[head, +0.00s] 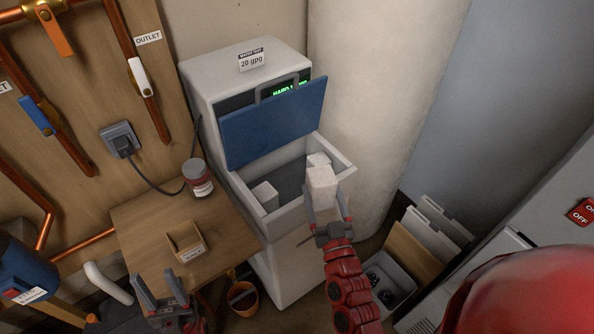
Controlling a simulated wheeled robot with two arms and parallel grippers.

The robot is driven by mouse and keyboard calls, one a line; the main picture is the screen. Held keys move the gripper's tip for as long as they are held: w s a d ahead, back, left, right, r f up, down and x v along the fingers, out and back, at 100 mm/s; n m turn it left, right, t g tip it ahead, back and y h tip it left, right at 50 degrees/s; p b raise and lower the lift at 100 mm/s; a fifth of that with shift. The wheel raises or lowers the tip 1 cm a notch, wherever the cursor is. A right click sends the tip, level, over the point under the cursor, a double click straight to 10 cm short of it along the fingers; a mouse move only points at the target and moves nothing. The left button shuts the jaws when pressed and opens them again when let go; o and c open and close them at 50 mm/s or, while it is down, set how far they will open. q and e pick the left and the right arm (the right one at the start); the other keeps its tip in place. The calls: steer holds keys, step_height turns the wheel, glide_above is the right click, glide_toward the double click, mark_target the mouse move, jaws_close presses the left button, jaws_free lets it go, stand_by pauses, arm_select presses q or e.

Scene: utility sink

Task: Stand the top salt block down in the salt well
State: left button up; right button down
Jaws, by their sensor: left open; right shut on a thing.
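A white salt block (321,184) is held upright between the fingers of my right gripper (327,202), over the front right part of the salt well (343,157). I cannot tell whether its lower end touches the well. The well is a grey open bin at the front of the softener. A second white block (265,194) stands in its left part. My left gripper (156,280) is open and empty at the lower left, near the wooden table's front.
The softener's blue lid (272,122) is raised behind the well. An orange bucket (242,298) stands below. A crate with panels (395,280) is at right.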

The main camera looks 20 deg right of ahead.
steer(key=w+f+p, duration=0.3)
steer(key=w+f, duration=0.1)
steer(key=w, duration=1)
steer(key=shift+d+f, duration=0.2)
steer(key=shift+d, duration=0.2)
steer(key=shift+f, duration=0.1)
